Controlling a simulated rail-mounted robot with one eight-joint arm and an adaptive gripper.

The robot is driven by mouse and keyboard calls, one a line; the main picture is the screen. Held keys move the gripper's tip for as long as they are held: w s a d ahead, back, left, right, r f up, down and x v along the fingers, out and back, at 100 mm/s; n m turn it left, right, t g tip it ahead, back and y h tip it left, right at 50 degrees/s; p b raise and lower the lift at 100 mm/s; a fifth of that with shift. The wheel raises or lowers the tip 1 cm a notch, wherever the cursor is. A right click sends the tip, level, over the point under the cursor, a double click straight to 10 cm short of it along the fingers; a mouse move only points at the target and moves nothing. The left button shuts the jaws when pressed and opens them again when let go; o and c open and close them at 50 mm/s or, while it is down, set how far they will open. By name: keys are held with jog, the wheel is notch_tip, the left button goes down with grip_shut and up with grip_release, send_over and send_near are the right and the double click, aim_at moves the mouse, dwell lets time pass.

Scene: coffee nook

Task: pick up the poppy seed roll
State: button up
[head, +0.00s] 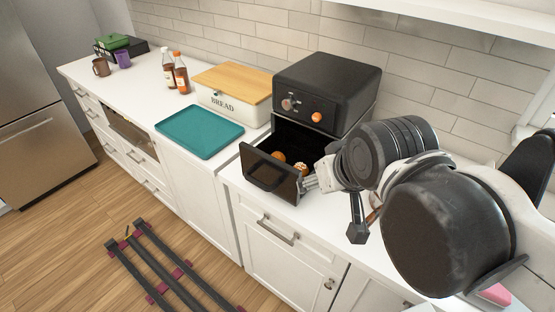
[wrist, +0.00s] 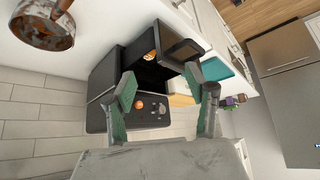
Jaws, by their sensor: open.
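A black air fryer (head: 325,90) stands on the counter with its drawer (head: 270,175) pulled out. Two small browned rolls lie in the drawer: one plain-looking roll (head: 279,157) at the left and one with a paler, marked top (head: 301,168) at the right. I cannot tell for sure which is the poppy seed roll. In the wrist view, part of an orange-brown roll (wrist: 151,55) shows in the dark drawer. My gripper (wrist: 161,78) is open and empty, its green-padded fingers wide apart. In the head view it is beside the drawer's right side.
A teal tray (head: 200,132) and a white bread box (head: 232,103) with a wooden lid stand left of the fryer. A speckled pan (wrist: 42,28) shows in the wrist view. The drawer walls surround the rolls.

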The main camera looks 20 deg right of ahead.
jog(key=m+g+b, duration=0.3)
jog(key=m+g, duration=0.1)
jog(key=g, duration=0.2)
send_over(277, 155)
notch_tip(277, 155, down, 7)
notch_tip(277, 155, down, 8)
jog(key=shift+w+r+p, duration=0.15)
jog(key=shift+r+p, duration=0.1)
jog(key=shift+p, duration=0.15)
jog(key=shift+d+f+p, duration=0.1)
jog(key=shift+f+p, duration=0.35)
jog(key=shift+f, duration=2.4)
jog(key=shift+c, duration=0.5)
jog(key=c, duration=0.8)
